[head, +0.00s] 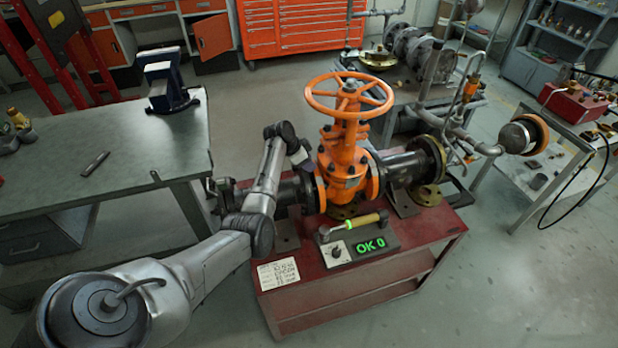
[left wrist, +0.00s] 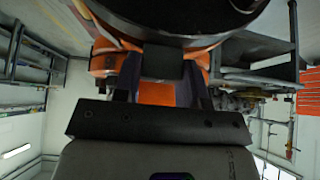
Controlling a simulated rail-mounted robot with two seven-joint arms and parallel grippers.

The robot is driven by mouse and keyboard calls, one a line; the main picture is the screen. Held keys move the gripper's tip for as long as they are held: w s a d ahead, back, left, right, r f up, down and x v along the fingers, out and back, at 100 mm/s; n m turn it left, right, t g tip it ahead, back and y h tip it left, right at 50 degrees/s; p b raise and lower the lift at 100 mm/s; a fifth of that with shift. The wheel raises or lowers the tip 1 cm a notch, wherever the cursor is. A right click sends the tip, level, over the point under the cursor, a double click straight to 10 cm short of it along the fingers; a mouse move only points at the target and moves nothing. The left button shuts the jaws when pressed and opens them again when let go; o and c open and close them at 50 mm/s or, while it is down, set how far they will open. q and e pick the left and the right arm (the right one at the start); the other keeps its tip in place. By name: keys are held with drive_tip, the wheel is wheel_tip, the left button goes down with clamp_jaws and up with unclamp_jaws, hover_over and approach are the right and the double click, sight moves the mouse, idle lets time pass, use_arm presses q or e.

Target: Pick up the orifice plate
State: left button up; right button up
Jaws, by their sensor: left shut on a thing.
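The orange gate valve (head: 345,160) stands in a dark pipe run on the red cart. My left gripper (head: 305,166) points down at the valve's left flange, between the handwheel and the left pipe. In the left wrist view its two fingers (left wrist: 162,80) are shut on a small dark tab (left wrist: 162,62), which appears to belong to the orifice plate. A large dark round edge (left wrist: 175,22) lies past the fingertips; I cannot tell whether it is plate or flange. In the head view the plate is hidden by my wrist and the flanges. My right gripper is not in view.
The red cart (head: 370,272) also carries an "OK 0" display box (head: 362,247), a yellow-green handled tool (head: 350,226), a label card (head: 278,273) and brass discs (head: 427,195). A grey workbench (head: 120,150) is at left. The orange handwheel (head: 349,95) stands close to my gripper.

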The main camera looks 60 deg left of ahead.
use_arm(q)
clamp_jaws()
drive_tip(key=shift+r, duration=0.15)
wheel_tip(320, 180, up, 12)
drive_tip(key=p, duration=0.2)
drive_tip(key=s+d+p, duration=0.1)
drive_tip(key=s+d, duration=0.1)
drive_tip(key=d, duration=0.6)
drive_tip(key=s+d, duration=0.2)
drive_tip(key=d, duration=0.7)
drive_tip(key=shift+s+d+p, duration=0.2)
drive_tip(key=shift+s+p, duration=0.15)
idle(0.3)
